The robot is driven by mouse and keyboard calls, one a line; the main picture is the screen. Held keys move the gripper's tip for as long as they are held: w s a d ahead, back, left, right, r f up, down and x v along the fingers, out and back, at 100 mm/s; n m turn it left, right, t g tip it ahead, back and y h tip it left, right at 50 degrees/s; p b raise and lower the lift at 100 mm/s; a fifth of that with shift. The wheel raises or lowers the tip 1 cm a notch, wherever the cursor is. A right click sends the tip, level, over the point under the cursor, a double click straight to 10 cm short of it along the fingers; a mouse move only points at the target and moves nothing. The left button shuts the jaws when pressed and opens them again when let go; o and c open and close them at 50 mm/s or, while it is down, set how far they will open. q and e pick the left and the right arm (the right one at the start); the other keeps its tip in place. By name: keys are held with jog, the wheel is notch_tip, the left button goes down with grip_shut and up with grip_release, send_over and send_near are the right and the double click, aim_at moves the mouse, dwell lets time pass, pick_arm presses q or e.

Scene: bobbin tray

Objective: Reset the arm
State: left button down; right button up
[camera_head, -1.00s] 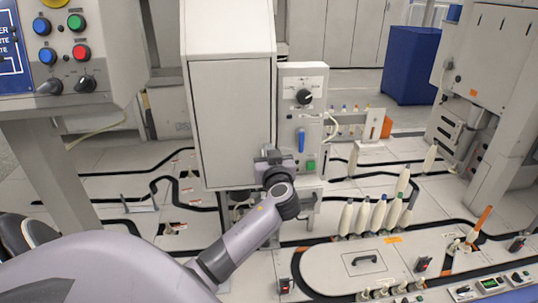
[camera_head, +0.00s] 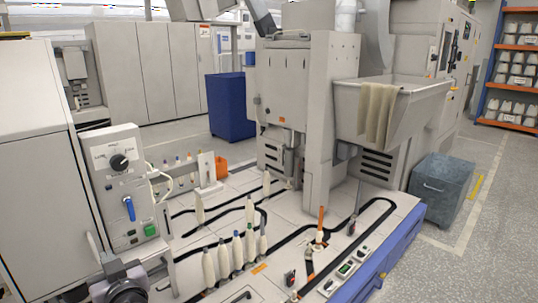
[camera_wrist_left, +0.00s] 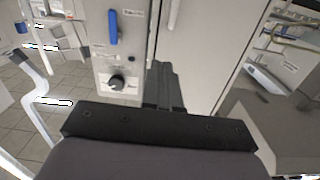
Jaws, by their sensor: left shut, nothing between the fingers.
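My left gripper (camera_head: 112,262) shows at the lower left of the head view, in front of the grey machine cabinet and below its control panel (camera_head: 121,175). In the left wrist view its dark fingers (camera_wrist_left: 163,72) are together, with nothing seen between them. The panel also shows in the left wrist view (camera_wrist_left: 118,55), with its blue handle and black knob beside the fingers. My right gripper is in neither view.
White bobbins (camera_head: 238,252) stand in a row on the track table (camera_head: 190,238). A tall grey machine (camera_head: 325,110) with a sloped bin stands behind them. A dark blue box (camera_head: 228,105) and a grey-blue wheeled bin (camera_head: 441,190) stand on the floor. Open floor lies at the right.

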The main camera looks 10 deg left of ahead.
pick_arm(q)
jog(key=s+d+f+m+h+p, duration=0.55)
jog(key=d+f+m+h, duration=0.3)
jog(key=f, duration=0.35)
jog(key=s+d+f+m+h+p, duration=0.3)
jog(key=s+d+h, duration=0.4)
jog(key=s, duration=0.6)
jog(key=d, duration=0.2)
jog(key=shift+d+f+g, duration=0.15)
jog(key=shift+d+g, duration=0.2)
jog(key=shift+g, duration=0.05)
jog(key=shift+m, duration=0.25)
